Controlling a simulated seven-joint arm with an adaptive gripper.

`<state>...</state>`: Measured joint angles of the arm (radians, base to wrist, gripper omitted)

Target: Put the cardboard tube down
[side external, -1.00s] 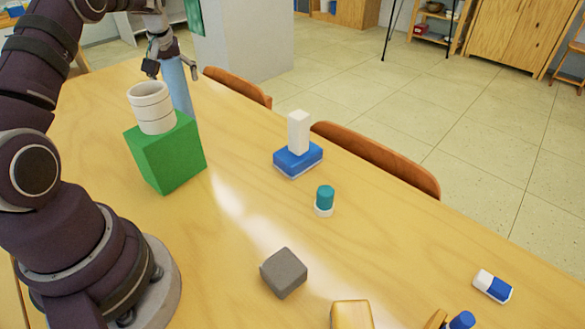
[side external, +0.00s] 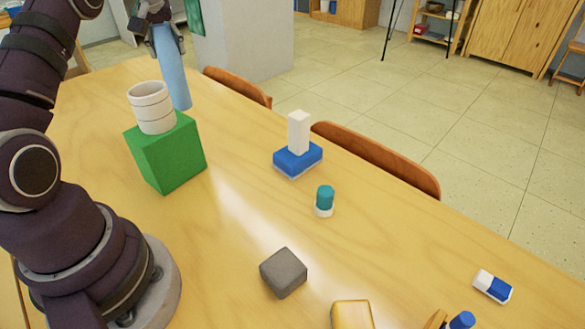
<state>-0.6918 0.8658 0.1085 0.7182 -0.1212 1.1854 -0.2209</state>
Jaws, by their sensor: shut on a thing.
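A light blue tube (side external: 172,75), which I take for the cardboard tube, is at the back left of the table in the side external view. It leans slightly, its top toward the left. My gripper (side external: 160,35) is shut on its upper end. The tube's lower end shows just behind the green block, and I cannot tell if it touches the table or hangs a little above it.
A green block (side external: 165,155) with a white ringed cup (side external: 152,108) on it stands close in front of the tube. A blue box (side external: 298,160) bearing a white block (side external: 298,132), a teal-topped glue stick (side external: 324,200) and a grey block (side external: 284,273) lie to the right. Table between is clear.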

